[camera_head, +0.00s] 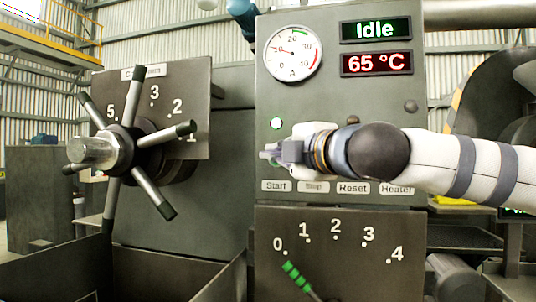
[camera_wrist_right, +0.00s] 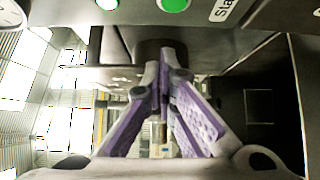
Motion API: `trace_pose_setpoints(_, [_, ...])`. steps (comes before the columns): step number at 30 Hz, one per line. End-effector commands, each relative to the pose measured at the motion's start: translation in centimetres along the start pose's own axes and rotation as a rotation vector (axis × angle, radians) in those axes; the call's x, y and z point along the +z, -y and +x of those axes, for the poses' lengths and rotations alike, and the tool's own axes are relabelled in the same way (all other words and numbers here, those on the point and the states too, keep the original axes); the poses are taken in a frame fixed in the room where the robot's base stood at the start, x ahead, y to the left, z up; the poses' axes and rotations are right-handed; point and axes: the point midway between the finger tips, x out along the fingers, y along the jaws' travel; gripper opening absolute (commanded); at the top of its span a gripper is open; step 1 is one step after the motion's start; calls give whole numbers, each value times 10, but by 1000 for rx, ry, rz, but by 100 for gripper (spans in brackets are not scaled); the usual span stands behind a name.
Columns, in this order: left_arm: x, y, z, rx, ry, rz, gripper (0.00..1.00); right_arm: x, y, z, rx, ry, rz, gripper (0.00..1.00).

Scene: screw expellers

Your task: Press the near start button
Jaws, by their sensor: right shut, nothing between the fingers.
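The near machine's grey control panel (camera_head: 340,100) faces me. In the wrist view, the green start button (camera_wrist_right: 175,4) sits at the top edge, beside the partly cut-off "Start" label (camera_wrist_right: 224,9). In the head view that button is mostly hidden behind my right gripper (camera_head: 267,153), just above the "Start" label (camera_head: 276,186). A lit round lamp (camera_head: 276,123) is above the gripper. My right gripper is shut and empty, its purple fingers (camera_wrist_right: 163,65) together. The tips are close to the panel at the button column; I cannot tell whether they touch. My left gripper is out of view.
Labels for Stop (camera_head: 313,187), Reset (camera_head: 352,188) and Heater (camera_head: 396,189) line the panel's lower edge. Displays read "Idle" (camera_head: 376,30) and "65 °C" (camera_head: 376,63). A spoked handwheel (camera_head: 122,150) juts out at left. A green-marked lever (camera_head: 297,277) is below.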

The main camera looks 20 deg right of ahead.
Motion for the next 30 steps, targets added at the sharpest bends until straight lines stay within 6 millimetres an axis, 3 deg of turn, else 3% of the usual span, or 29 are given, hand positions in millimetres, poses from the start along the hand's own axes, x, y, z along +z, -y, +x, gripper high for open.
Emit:
trace_pose_setpoints(6, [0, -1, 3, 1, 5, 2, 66, 1, 2, -48, -3, 2, 2, 0])
trace_pose_setpoints(10, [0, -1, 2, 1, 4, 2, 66, 0, 1, -65, -3, 1, 1, 0])
trace_pose_setpoints(30, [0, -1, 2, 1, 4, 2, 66, 0, 2, -72, -4, 1, 1, 0])
